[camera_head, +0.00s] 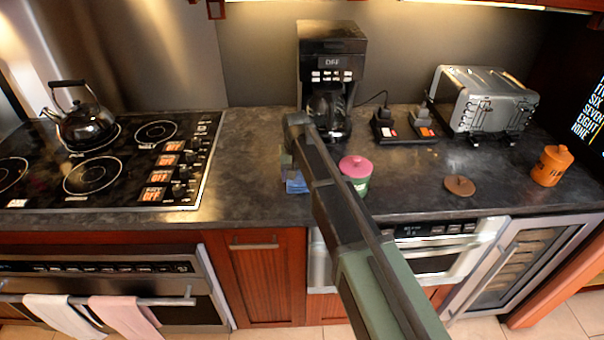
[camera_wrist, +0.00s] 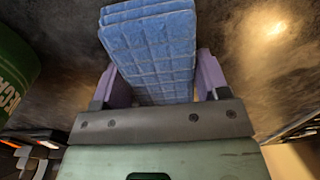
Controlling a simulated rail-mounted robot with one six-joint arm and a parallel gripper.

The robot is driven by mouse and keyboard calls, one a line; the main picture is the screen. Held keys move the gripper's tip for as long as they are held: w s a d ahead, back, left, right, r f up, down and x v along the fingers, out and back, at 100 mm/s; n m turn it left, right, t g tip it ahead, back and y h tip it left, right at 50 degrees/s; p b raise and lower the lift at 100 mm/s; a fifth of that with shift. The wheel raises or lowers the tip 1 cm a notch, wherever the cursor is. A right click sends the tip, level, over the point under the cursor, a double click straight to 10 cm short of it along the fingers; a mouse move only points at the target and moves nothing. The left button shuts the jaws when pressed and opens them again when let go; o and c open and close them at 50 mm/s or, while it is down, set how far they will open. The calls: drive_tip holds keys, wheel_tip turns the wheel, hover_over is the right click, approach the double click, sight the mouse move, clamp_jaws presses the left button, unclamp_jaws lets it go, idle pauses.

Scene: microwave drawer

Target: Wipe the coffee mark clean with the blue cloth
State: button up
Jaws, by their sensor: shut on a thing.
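The blue cloth (camera_wrist: 155,48) is a folded, quilted pad between the two purple fingers of my gripper (camera_wrist: 160,78) in the wrist view. The fingers are shut on it, and it extends beyond them over the dark counter. In the head view a small part of the blue cloth (camera_head: 296,183) shows at the counter's front, left of my arm. My gripper is mostly hidden behind my arm there. I cannot make out a coffee mark in either view; the cloth and my arm hide part of the counter.
A coffee maker (camera_head: 331,65) stands behind. A brown lid-like disc (camera_head: 459,185), orange canister (camera_head: 551,166) and toaster (camera_head: 485,102) are right. The stove (camera_head: 110,165) is left.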

sight(275, 180)
drive_tip(key=shift+a, duration=3.35)
drive_tip(key=shift+r, duration=0.1)
wheel_tip(275, 180, up, 8)
drive_tip(key=p, duration=0.8)
